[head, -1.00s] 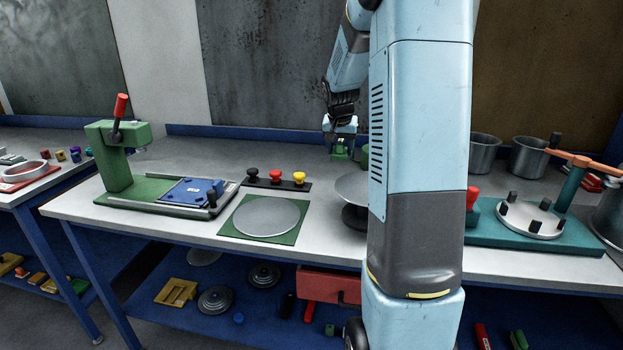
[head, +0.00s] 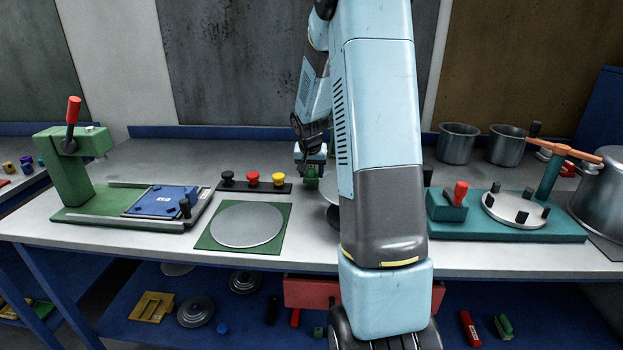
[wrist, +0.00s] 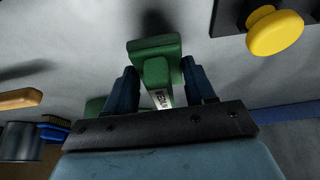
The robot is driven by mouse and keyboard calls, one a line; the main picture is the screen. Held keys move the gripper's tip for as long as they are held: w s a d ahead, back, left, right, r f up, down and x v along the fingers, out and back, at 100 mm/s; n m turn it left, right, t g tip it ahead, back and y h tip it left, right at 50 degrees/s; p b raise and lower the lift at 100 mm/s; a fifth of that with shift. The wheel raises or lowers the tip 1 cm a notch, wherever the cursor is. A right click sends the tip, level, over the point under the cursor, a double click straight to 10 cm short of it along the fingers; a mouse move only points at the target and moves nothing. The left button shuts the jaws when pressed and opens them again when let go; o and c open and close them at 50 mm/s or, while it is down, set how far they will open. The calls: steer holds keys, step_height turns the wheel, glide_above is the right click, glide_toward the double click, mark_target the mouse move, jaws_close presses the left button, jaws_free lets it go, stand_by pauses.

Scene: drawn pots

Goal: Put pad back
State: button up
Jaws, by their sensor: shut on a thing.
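My gripper (head: 311,172) is shut on a green block (wrist: 155,72) with a white label, which I take to be the pad. The block sits between the two dark blue fingers in the wrist view. In the head view only a small part of the green block (head: 311,183) shows below the fingers, over the bench just right of the row of knobs. I cannot tell whether it touches the bench. A second green piece (wrist: 95,104) shows partly behind the left finger in the wrist view.
A yellow knob (wrist: 275,33) stands close to the gripper, beside red and black knobs (head: 227,177). A grey disc lies on a green plate (head: 202,240) in front. A green press (head: 67,180) stands left, a teal fixture (head: 470,235) right. My arm hides the bench middle.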

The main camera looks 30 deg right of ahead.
steer(key=shift+f, duration=1.3)
steer(key=o, duration=1)
steer(key=v, duration=1.2)
steer(key=s+a+r+n, duration=0.3)
steer(key=s+a+r, duration=0.8)
steer(key=s, duration=0.2)
steer(key=s+a+n+y, duration=0.1)
steer(key=s+a, duration=0.1)
steer(key=s, duration=0.3)
steer(key=s+a+r+n+t, duration=0.1)
steer(key=s+a, duration=0.2)
steer(key=s, duration=0.3)
steer(key=s+a+r+n+y, duration=0.1)
steer(key=s+a, duration=0.1)
steer(key=s, duration=0.4)
steer(key=shift+s+a+n+t+y, duration=0.1)
steer(key=shift+a+n+t+y, duration=0.05)
steer(key=shift+n+t+y, duration=0.2)
